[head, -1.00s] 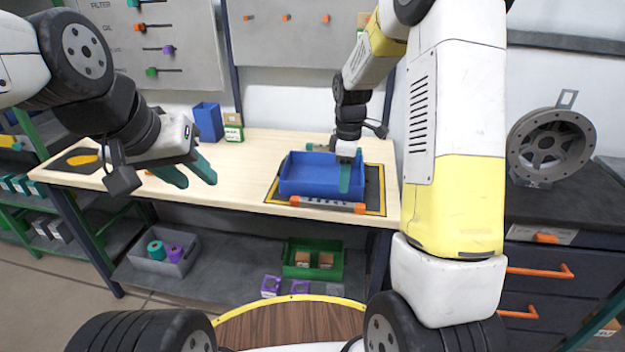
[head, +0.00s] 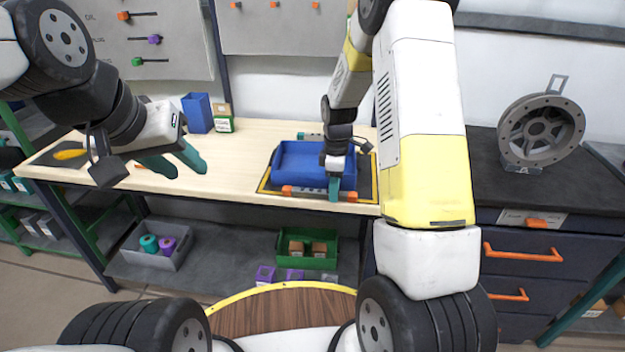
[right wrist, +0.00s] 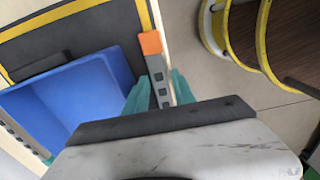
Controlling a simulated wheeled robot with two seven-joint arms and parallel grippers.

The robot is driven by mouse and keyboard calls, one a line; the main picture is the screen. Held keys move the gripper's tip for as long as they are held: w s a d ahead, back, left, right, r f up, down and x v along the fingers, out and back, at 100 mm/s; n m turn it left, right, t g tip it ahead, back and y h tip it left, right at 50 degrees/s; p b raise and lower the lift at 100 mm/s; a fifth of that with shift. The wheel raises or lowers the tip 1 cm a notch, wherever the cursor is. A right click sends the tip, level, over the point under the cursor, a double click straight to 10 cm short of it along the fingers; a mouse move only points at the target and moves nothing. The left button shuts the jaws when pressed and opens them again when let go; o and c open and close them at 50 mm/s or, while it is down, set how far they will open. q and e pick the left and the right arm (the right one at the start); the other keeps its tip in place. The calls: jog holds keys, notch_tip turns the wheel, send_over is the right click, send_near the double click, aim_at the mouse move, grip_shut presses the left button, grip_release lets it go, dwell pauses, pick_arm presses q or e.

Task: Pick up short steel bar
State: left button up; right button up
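A grey bar with orange end caps (head: 311,191), which I take as the short steel bar, lies along the front of the blue bin, near the table's front edge. My right gripper (head: 334,188) points down over it and hides part of it. In the right wrist view the bar (right wrist: 158,78) runs between the two teal fingers (right wrist: 160,90), which look open on either side of it; contact is not clear. My left gripper (head: 177,163) is open and empty above the table's left part.
The blue bin (head: 290,170) sits on a dark mat with a yellow border. Another bar with teal ends (head: 312,136) lies behind it. A blue box (head: 197,113) and a small green-brown box (head: 223,119) stand at the back. The table's middle is clear.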

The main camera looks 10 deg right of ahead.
grip_shut()
jog(key=shift+r, duration=0.1)
